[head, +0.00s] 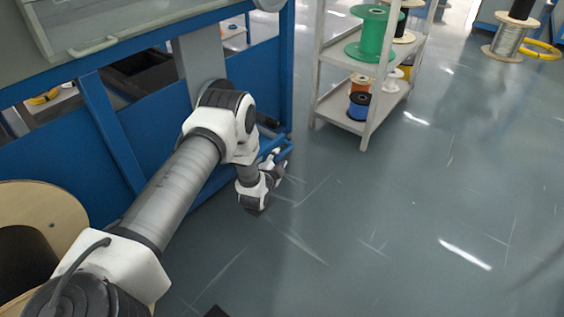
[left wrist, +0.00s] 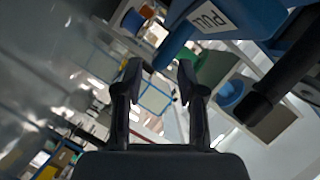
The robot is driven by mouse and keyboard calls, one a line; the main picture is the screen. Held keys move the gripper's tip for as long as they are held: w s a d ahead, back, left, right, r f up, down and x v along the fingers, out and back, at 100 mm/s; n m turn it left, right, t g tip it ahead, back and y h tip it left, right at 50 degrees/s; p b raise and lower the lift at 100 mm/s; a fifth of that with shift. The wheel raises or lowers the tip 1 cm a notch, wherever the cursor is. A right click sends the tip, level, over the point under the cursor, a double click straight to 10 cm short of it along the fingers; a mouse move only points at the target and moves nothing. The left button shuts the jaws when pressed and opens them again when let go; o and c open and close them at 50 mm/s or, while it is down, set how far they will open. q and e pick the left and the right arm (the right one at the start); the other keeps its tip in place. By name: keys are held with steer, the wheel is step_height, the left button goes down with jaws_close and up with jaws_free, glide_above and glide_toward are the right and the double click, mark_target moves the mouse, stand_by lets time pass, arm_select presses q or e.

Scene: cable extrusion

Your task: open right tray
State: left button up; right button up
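My left arm reaches across the head view to the right end of the blue machine frame (head: 190,135). My left gripper (head: 277,165) is small and partly hidden there, close to a blue bar (head: 272,146). In the left wrist view the left gripper (left wrist: 158,75) has its two dark fingers apart with nothing between them. A blue part with a white "PULL" label (left wrist: 208,17) is above and right of the fingers, apart from them. A black cylinder (left wrist: 282,85) sticks out beside it. I cannot tell for sure which part is the right tray. My right gripper is out of view.
A pale shelf (head: 345,115) with green, blue and orange spools stands right of the machine. A grey panel with a light handle (head: 93,47) is at upper left. A wooden reel (head: 40,215) stands at left. The floor (head: 400,230) at right is clear.

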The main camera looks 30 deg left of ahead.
mark_target(281, 154)
arm_select(q)
steer(key=x, duration=0.1)
steer(key=b+x, duration=0.1)
steer(key=x, duration=0.1)
steer(key=shift+f, duration=0.35)
steer(key=shift+w+a+r, duration=0.1)
steer(key=shift+w, duration=0.3)
jaws_close()
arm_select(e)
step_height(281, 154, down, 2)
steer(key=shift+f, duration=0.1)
